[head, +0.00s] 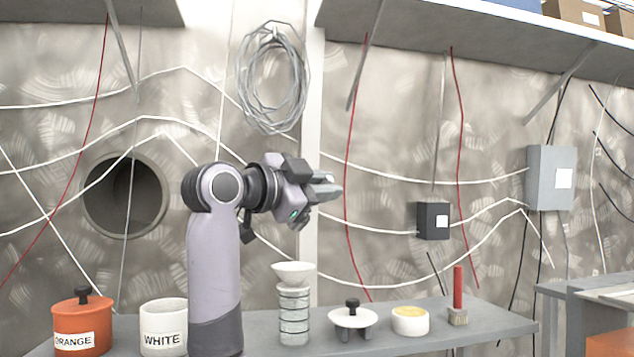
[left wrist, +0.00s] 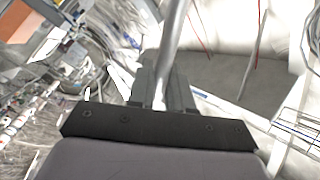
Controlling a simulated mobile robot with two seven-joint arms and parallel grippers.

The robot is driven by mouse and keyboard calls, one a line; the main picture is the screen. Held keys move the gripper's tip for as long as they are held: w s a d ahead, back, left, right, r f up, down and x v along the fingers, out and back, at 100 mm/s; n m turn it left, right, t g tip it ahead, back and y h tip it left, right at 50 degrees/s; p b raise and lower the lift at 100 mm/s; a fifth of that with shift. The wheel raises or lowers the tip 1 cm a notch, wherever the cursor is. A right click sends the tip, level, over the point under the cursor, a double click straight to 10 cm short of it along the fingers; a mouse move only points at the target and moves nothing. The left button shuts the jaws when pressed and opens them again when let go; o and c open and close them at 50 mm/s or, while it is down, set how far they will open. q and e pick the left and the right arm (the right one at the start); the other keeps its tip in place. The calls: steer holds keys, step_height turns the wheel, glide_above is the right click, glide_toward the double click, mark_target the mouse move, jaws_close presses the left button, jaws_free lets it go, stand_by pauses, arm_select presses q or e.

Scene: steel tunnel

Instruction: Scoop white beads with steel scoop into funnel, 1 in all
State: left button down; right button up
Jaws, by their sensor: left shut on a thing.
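My left gripper (head: 328,187) is raised above the bench, higher than the funnel and a little to its right. In the left wrist view its jaws (left wrist: 160,95) are shut on a grey metal rod, the handle of the steel scoop (left wrist: 176,40). The scoop's bowl is not clearly visible in either view. The white funnel (head: 292,271) sits upright on a ringed clear container (head: 294,318). The white pot labelled WHITE (head: 163,312) stands left of my arm; its contents cannot be made out. My right gripper is not in view.
On the bench (head: 262,329) stand an orange lidded pot (head: 82,318), a white lid with a black knob on a stand (head: 353,318), a shallow pale bowl (head: 410,320) and a red-handled brush (head: 457,290). A shelf (head: 430,32) overhangs the wall above.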

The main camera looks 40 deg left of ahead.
arm_select(q)
step_height(320, 180, down, 5)
steer(key=d+m+b, duration=0.2)
steer(key=m+b, duration=0.3)
steer(key=m, duration=0.1)
steer(key=a+r+n+p, duration=0.1)
steer(key=r+n+p, duration=0.2)
steer(key=n+p, duration=0.1)
steer(key=a+r+n+p, duration=0.1)
steer(key=r+n+p, duration=0.1)
steer(key=shift+a+r+n, duration=0.3)
steer(key=shift+r, duration=0.05)
steer(key=shift+w+a+r+n, duration=0.15)
steer(key=shift+a+r+n, duration=0.35)
steer(key=shift+n, duration=0.5)
steer(key=a+n, duration=0.2)
steer(key=a+r+n, duration=0.1)
steer(key=n, duration=0.1)
steer(key=shift+w+a+r, duration=0.1)
steer(key=shift+w, duration=0.15)
steer(key=a+n, duration=0.1)
steer(key=n, duration=0.1)
steer(key=a+r+n, duration=0.1)
steer(key=a, duration=0.1)
steer(key=shift+w+a+r+n, duration=0.15)
steer(key=shift+w+n, duration=0.05)
steer(key=shift+n, duration=0.2)
steer(key=shift+r, duration=1.95)
